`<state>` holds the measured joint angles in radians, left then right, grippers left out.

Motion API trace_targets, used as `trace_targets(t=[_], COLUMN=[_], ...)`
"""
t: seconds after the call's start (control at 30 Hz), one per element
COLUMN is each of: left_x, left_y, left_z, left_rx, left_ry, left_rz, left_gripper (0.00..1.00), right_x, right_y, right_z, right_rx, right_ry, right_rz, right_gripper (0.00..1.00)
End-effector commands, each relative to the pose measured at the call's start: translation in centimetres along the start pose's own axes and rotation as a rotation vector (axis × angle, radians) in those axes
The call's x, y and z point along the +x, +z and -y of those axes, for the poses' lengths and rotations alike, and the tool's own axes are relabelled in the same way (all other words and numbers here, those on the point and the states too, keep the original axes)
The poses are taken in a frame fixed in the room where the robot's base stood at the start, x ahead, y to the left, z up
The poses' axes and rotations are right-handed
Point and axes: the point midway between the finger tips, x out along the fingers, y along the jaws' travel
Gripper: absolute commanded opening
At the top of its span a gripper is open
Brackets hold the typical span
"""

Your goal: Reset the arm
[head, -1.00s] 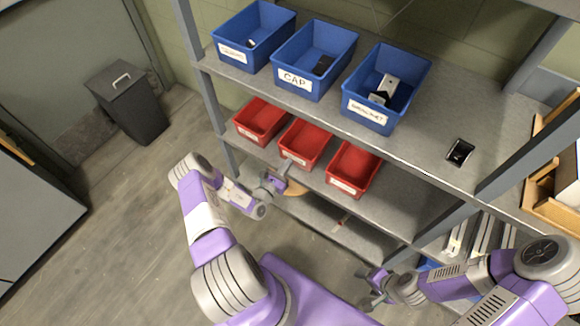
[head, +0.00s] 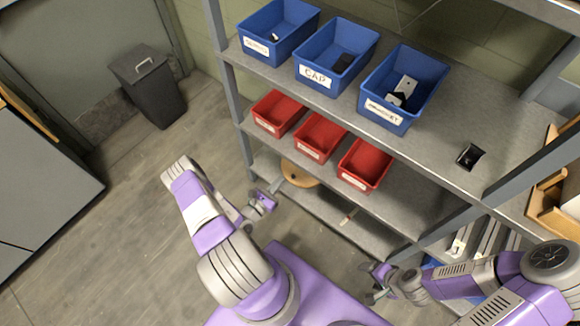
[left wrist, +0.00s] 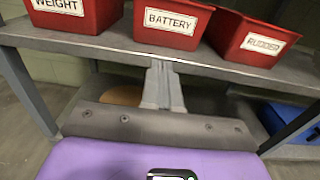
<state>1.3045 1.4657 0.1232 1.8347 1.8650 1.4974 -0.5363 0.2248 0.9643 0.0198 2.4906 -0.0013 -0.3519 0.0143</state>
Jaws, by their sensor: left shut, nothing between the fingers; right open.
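My left gripper (head: 277,185) is shut and empty, in front of the shelf's lower levels and left of the red bins in the head view. In the left wrist view its closed fingers (left wrist: 163,86) point toward the shelf, below the red BATTERY bin (left wrist: 172,22). My right gripper (head: 368,284) is open and empty, low in front of the shelf near the bottom of the head view. The bent left arm comes up from the lower left. The right arm reaches in from the right.
Blue bins, including CAP (head: 335,56), stand on the upper shelf (head: 440,130), with a small black item (head: 470,156) to their right. Red bins (head: 320,137) stand below. A round brown object (head: 300,174) is on a lower level. A dark trash bin (head: 150,90) stands left; floor between is clear.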

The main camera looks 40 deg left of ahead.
Motion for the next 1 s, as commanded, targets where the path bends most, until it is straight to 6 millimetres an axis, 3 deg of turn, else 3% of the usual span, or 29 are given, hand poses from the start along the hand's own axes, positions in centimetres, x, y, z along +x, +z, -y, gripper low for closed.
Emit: trace_targets(t=[0.27,0.37,0.47,0.57,0.67,0.7,0.8,0.9,1.0], left_x=[-0.3,0.1,0.9,0.8,-1.5,-3.2,-8.1,-12.7,-15.3], left_y=[0.0,0.2,0.8,1.9,3.0,3.3,3.5,3.0,2.2], left_z=[0.1,1.2,4.9,11.3,18.6,21.1,25.3,26.5,25.6], left_rx=[-0.001,-0.008,-0.022,-0.024,0.023,0.063,0.221,0.457,0.766], left_ry=[-0.003,-0.049,-0.208,-0.490,-0.851,-1.005,-1.361,-1.662,-1.888], left_rz=[0.000,-0.004,-0.022,-0.061,-0.124,-0.153,-0.225,-0.277,-0.289], left_gripper=[0.00,0.00,0.00,0.00,0.00,0.00,0.00,0.00,0.00], right_x=[0.0,0.0,0.0,0.0,0.0,0.0,0.0,0.0,0.0], right_y=[0.0,0.0,0.0,0.0,0.0,0.0,0.0,0.0,0.0], right_z=[0.0,0.0,0.0,0.0,0.0,0.0,0.0,0.0,0.0], right_rx=[0.000,0.000,0.000,0.000,0.000,0.000,0.000,0.000,0.000], right_ry=[0.000,0.000,0.000,0.000,0.000,0.000,0.000,0.000,0.000], right_rz=[0.000,0.000,0.000,0.000,0.000,0.000,0.000,0.000,0.000], right_gripper=[0.73,0.73,0.73,0.73,0.73,0.73,0.73,0.73,0.73])
